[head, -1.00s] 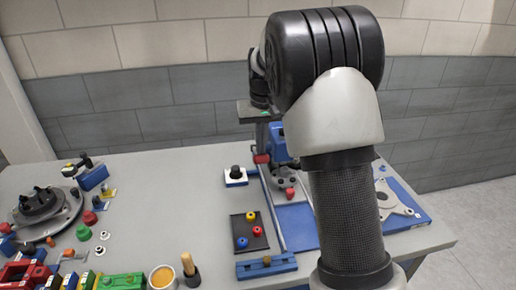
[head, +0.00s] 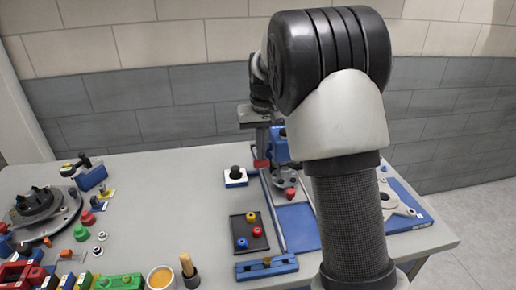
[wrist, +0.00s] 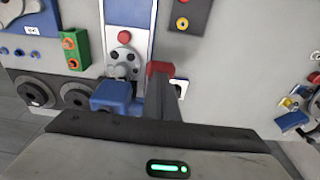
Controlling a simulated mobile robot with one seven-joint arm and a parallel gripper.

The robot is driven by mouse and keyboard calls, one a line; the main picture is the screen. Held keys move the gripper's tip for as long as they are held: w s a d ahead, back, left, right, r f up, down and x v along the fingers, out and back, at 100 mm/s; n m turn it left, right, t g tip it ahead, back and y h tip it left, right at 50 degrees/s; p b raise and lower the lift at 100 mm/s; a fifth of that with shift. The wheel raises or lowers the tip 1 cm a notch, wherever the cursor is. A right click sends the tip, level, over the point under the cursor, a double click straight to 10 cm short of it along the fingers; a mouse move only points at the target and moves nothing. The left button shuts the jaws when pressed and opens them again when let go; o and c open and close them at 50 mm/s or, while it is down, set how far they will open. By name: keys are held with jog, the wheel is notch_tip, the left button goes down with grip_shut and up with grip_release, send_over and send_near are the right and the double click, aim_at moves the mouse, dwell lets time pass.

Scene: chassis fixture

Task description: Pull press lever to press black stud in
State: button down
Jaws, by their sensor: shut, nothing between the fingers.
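My gripper (head: 261,163) is shut and empty, pointing down beside the blue press (head: 280,143). In the wrist view, my grey fingers with red tips (wrist: 160,68) lie just right of the blue press head (wrist: 115,97). Whether they touch it I cannot tell. A grey fixture with a red knob (wrist: 124,37) sits by the press, its knob also showing in the head view (head: 290,192). I cannot make out the press lever; my arm and gripper hide part of the press. A black knob-like stud (head: 235,171) stands on a white-topped blue block left of the press.
A dark tray (head: 248,232) with red, blue and yellow parts lies in front. A blue board (head: 405,200) carries a grey plate at right. A round black fixture (head: 45,210) and several coloured blocks fill the left side.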

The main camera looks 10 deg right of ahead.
aim_at(261, 163)
jog(key=shift+s+f, duration=0.15)
jog(key=shift+f, duration=0.1)
jog(key=shift+s+f+b, duration=0.1)
jog(key=shift+f+b, duration=0.35)
jog(key=shift+f, duration=0.25)
jog(key=shift+f+b, duration=0.35)
jog(key=shift+f, duration=0.25)
dwell(0.4)
jog(key=shift+f+b, duration=0.4)
jog(key=shift+f, duration=0.4)
